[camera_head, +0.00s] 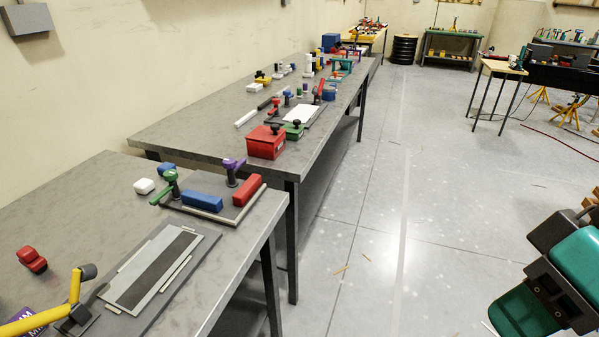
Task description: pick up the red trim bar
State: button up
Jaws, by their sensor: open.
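A red bar-shaped block (247,190), the likeliest red trim bar, lies on a dark fixture plate (208,182) at the far end of the near grey table. A blue block (202,201) lies to its left, and a purple-handled clamp (233,172) stands just behind it. A green-handled clamp (170,184) stands at the plate's left end. Teal and black parts of my arm show at the lower right, over the floor and well apart from the bar. My gripper's fingers do not show.
A flat grey jig (150,270), a yellow-handled clamp (76,288) and a red rounded piece (31,258) are on the near table. A second table (200,128) beyond it carries a red box (266,141) and many tools.

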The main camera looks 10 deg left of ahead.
aim_at(248, 189)
jog(key=z, duration=0.1)
jog(key=i, duration=0.7)
jog(key=u, duration=0.85)
jog(key=i, duration=0.75)
jog(key=u, duration=0.85)
